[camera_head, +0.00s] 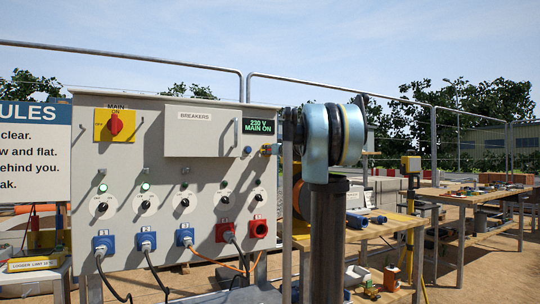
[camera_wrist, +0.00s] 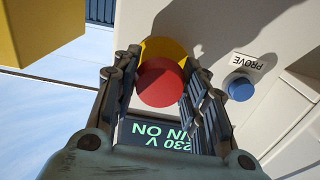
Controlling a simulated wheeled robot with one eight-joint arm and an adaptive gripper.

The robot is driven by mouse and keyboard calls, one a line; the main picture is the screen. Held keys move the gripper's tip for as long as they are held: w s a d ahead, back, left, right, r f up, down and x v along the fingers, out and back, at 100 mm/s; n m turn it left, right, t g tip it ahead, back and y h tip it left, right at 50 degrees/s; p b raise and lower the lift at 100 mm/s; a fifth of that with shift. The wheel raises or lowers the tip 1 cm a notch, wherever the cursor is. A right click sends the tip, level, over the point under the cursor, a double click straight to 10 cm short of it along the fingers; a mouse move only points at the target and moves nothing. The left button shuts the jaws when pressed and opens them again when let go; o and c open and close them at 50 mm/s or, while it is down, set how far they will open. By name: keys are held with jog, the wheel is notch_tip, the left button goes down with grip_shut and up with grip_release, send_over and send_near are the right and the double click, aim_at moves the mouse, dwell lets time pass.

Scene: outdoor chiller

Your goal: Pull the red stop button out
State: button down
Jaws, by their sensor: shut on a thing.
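The red stop button (camera_wrist: 160,83) is a round red knob on a yellow backing (camera_wrist: 162,48), seen upside down in the wrist view. My gripper (camera_wrist: 160,68) has one finger on each side of the knob and is shut on it. I cannot tell how far the knob stands out from the panel.
The lit display (camera_head: 260,127) reads "230 V MAIN ON". A blue PROVE button (camera_wrist: 240,88) sits beside the stop button. The grey panel (camera_head: 150,170) carries a red main switch (camera_head: 115,124), a breaker box (camera_head: 200,131) and several plugged sockets. A workbench (camera_head: 365,228) stands at right.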

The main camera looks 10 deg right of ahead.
jog(key=c, duration=0.9)
grip_release()
jog(key=shift+d, duration=0.1)
jog(key=shift+c, duration=0.2)
jog(key=shift+s, duration=0.15)
jog(key=v, duration=1.1)
jog(key=shift+s, duration=0.35)
jog(key=shift+d, duration=0.1)
